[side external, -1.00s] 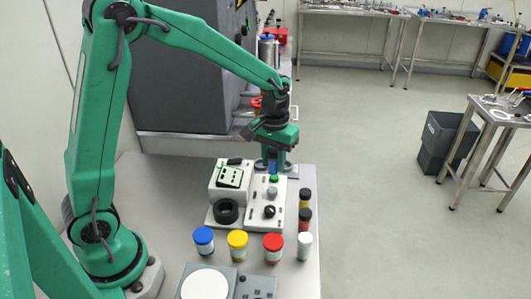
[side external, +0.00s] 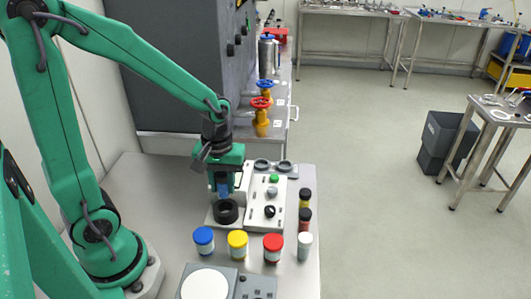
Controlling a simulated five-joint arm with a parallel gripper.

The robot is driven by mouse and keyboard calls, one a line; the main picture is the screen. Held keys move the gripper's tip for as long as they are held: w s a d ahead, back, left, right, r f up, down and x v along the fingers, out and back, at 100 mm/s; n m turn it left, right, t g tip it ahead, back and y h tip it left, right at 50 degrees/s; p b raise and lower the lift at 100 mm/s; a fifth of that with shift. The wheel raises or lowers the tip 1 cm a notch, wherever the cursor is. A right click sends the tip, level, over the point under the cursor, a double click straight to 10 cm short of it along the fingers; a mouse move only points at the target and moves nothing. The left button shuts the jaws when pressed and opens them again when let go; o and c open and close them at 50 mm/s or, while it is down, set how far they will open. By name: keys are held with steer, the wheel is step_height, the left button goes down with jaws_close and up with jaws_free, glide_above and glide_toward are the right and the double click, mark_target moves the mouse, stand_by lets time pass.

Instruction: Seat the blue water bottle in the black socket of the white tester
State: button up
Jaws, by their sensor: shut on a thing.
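The white tester (side external: 262,210) stands on the bench with its black ring-shaped socket (side external: 226,214) at the front left. My gripper (side external: 223,186) is shut on the blue water bottle (side external: 223,193), which hangs upright between the fingers. The bottle is just above and behind the socket in this view. I cannot tell whether its lower end touches the socket. The fingers hide much of the bottle, and the gripper covers part of the tester's display block.
Jars with blue (side external: 204,235), yellow (side external: 238,239) and red lids (side external: 273,242) and a pale vial (side external: 304,246) stand in front of the tester. Dark-capped vials (side external: 305,208) stand to its right. A holder with round openings (side external: 273,167) is behind it. The bench's left is clear.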

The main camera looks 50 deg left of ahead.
mark_target(224, 199)
steer(key=shift+f, duration=0.2)
steer(key=shift+f, duration=2.5)
steer(key=shift+f, duration=0.15)
steer(key=shift+s+f, duration=0.1)
steer(key=shift+f, duration=0.05)
steer(key=o, duration=0.9)
steer(key=shift+c, duration=1.2)
steer(key=shift+o, duration=0.2)
